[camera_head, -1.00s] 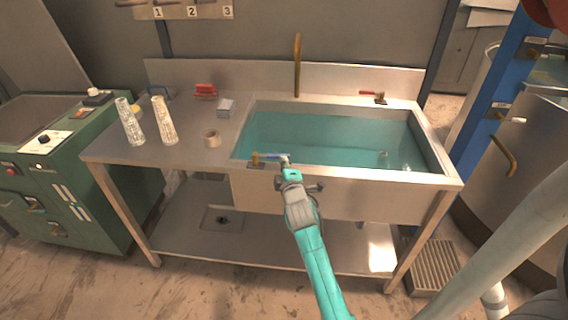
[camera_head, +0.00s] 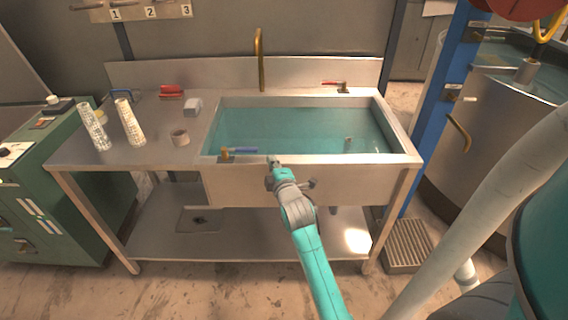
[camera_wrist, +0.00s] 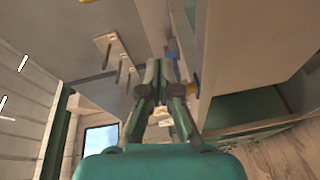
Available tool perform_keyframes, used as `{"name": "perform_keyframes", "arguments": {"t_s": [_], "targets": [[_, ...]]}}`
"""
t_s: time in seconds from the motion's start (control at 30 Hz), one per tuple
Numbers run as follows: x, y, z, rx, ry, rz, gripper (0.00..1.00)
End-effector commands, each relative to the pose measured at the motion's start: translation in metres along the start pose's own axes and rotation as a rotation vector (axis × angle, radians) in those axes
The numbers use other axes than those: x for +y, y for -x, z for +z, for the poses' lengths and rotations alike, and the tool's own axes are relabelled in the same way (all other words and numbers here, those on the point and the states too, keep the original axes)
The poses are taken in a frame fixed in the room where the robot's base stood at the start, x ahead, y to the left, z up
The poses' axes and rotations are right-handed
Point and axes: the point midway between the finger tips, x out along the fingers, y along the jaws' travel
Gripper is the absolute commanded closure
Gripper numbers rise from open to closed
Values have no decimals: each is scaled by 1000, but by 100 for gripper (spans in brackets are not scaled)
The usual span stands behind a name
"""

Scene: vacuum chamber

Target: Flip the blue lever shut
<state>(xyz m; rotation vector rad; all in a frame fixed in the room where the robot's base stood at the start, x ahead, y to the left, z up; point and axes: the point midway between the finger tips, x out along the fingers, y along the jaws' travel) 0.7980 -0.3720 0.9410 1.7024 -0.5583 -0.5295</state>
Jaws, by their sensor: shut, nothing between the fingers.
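My gripper (camera_head: 272,160) is at the front rim, just right of the handle's end, with a small gap showing in the head view. In the wrist view my gripper (camera_wrist: 160,65) has its fingers together with nothing between them. A bit of blue (camera_wrist: 170,50) shows just beyond the fingertips, and brass (camera_wrist: 193,88) shows to their right.
The sink (camera_head: 408,145) holds teal water. A brass faucet (camera_head: 260,60) and a red-handled valve (camera_head: 341,86) stand at its back. A large metal tank (camera_head: 470,150) stands right.

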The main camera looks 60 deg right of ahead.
Motion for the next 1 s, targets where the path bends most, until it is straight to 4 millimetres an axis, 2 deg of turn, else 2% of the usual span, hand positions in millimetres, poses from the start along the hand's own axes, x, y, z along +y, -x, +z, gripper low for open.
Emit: {"name": "perform_keyframes", "arguments": {"t_s": [0.1,0.3,1.0], "targets": [[3,9,17,-3,-1,1,100],[7,16,29,-1,0,1,100],[7,18,31,1,0,1,100]]}}
